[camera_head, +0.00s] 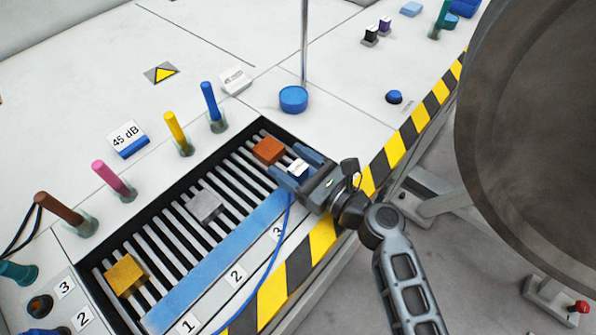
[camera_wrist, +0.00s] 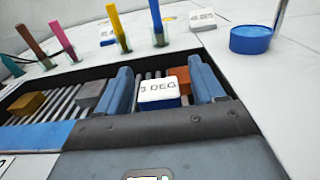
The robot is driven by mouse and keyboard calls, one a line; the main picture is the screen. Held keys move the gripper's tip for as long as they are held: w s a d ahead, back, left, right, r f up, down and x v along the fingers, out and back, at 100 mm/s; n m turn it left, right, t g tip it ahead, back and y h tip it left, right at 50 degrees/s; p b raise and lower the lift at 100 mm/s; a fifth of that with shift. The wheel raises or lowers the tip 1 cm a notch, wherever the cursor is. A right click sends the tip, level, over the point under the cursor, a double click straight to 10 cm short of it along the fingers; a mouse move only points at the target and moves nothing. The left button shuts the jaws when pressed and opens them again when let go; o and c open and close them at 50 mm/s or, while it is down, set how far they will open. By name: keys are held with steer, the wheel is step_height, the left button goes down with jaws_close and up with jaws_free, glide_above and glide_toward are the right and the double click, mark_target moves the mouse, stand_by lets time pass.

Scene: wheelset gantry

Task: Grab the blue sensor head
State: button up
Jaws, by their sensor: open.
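A small block with a white top marked "3 DEG" and a blue lower edge (camera_head: 298,169) sits between my gripper's fingers; it also shows in the wrist view (camera_wrist: 158,92). I cannot tell whether it is the blue sensor head. My gripper (camera_head: 288,162) is open, its two blue-grey fingers on either side of the block with gaps visible in the wrist view (camera_wrist: 163,69). A blue upright rod (camera_head: 210,100) stands in a clear holder left of the gripper. A round blue piece (camera_head: 293,98) stands below a thin metal pole.
Orange (camera_head: 268,150), grey (camera_head: 204,206) and yellow (camera_head: 124,275) blocks sit on a slatted recess. Yellow, pink and brown rods stand along its far side. A blue cable (camera_head: 283,240) runs down from the gripper area. A large dark wheel (camera_head: 530,130) is at right.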

steer(key=c, duration=1)
steer(key=shift+c, duration=0.6)
steer(key=shift+r, duration=0.1)
